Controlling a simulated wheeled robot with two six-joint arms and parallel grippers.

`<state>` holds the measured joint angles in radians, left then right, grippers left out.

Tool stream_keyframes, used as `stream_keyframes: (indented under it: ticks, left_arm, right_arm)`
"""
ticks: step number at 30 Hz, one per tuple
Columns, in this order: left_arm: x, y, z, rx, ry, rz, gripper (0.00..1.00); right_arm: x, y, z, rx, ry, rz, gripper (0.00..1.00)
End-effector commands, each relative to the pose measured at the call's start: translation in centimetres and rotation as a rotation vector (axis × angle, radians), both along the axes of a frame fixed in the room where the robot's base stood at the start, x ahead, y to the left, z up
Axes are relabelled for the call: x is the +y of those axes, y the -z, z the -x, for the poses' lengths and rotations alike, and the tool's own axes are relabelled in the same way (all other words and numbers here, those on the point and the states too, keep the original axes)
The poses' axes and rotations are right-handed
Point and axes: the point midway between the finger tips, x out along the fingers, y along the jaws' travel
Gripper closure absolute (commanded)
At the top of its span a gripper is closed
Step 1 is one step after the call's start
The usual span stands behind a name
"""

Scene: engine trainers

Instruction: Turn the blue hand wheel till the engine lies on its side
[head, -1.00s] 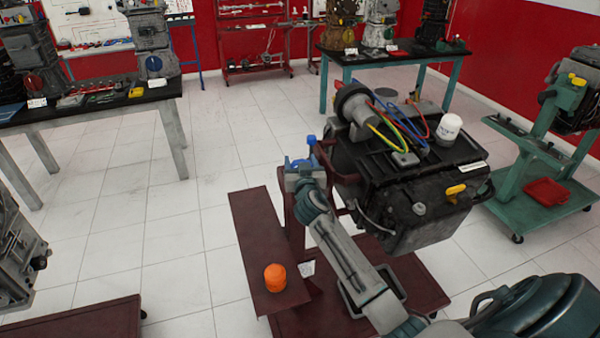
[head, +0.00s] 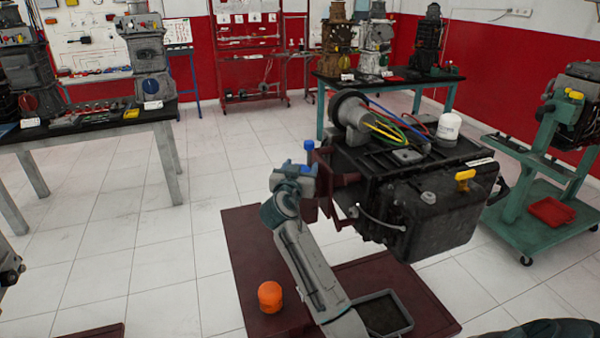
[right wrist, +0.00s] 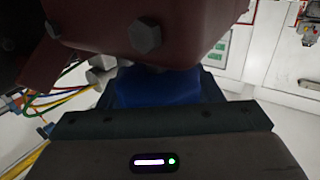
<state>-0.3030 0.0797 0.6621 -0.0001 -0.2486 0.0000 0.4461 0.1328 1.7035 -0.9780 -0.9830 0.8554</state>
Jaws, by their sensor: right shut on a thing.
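The dark engine (head: 432,205) is held on a dark red stand. Its top, with a white filter (head: 449,127) and coloured hoses, faces up and the block looks somewhat tilted. The blue hand wheel (head: 309,145) shows as a small blue knob at the left of the stand's mount. My right gripper (head: 298,168) is at the wheel and shut on it, hiding most of it. In the right wrist view a blue part of the wheel (right wrist: 158,88) sits at the jaws, under a red bolted plate (right wrist: 150,35). My left gripper is not in view.
An orange cap-like object (head: 270,296) stands on the red stand's base (head: 250,245), near my right arm. A grey tray (head: 384,314) lies below the engine. A green trolley (head: 535,205) stands at right, a workbench (head: 90,130) at left. Tiled floor between is clear.

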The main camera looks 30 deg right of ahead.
Motion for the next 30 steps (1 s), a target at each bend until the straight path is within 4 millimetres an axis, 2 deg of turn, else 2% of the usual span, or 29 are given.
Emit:
stream_keyframes:
  ticks: [8, 9, 12, 23, 30]
  left_arm:
    - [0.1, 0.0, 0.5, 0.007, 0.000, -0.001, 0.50]
    - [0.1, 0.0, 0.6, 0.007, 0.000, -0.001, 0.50]
    - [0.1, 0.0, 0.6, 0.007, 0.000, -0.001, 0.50]
    - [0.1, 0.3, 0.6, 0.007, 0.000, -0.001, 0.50]
    - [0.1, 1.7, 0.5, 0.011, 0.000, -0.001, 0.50]
  right_arm:
    - [0.0, -0.1, 0.0, 0.000, 0.000, 0.001, 0.64]
    - [0.0, -0.1, 0.0, 0.000, 0.000, 0.001, 0.39]
    - [0.0, -0.1, 0.0, -0.001, 0.000, 0.001, 0.20]
    - [0.4, 0.0, 0.3, -0.001, -0.002, 0.000, 0.19]
    - [3.4, 0.4, 3.0, -0.002, -0.003, -0.003, 0.19]
